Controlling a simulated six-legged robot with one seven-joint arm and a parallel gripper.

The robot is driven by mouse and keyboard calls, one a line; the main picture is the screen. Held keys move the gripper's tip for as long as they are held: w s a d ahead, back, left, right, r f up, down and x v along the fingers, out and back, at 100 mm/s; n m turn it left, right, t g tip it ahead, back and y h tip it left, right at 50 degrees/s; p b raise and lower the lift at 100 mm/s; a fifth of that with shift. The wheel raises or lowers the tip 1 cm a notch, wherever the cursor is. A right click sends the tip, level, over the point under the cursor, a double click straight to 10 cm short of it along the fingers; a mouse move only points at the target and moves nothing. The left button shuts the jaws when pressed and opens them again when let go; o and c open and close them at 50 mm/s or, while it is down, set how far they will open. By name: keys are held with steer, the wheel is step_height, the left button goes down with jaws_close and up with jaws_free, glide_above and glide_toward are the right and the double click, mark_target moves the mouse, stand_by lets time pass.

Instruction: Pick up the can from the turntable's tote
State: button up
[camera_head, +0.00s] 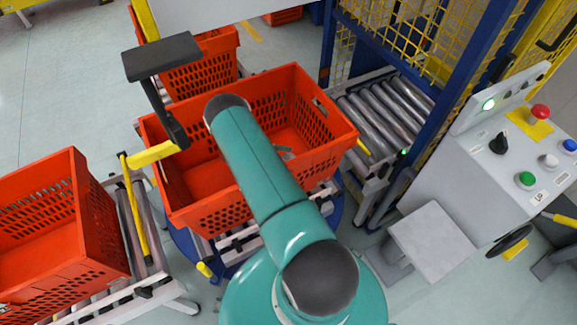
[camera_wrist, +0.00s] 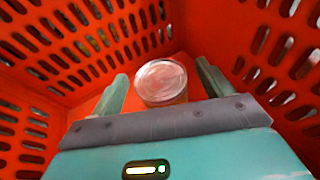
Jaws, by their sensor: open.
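The can (camera_wrist: 161,82) shows its round silvery top in the wrist view, at the bottom of the orange tote near a corner. My gripper (camera_wrist: 162,70) is open inside the tote, with one finger on each side of the can in the picture. I see gaps between the fingers and the can; whether it stands between them or a little beyond I cannot tell. In the head view my arm reaches into the turntable's tote (camera_head: 323,106). The can is hidden there, and only a small grey part of my gripper shows.
Perforated tote walls stand close around my gripper. An orange tote (camera_head: 75,170) is on the left conveyor and another (camera_head: 200,68) is behind. A roller conveyor (camera_head: 385,115) and blue frame are at right, with a control panel (camera_head: 515,150) of buttons nearer.

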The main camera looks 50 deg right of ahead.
steer(key=shift+s+d+f, duration=0.15)
steer(key=shift+s+d, duration=0.15)
steer(key=shift+d, duration=0.05)
steer(key=c, duration=1.3)
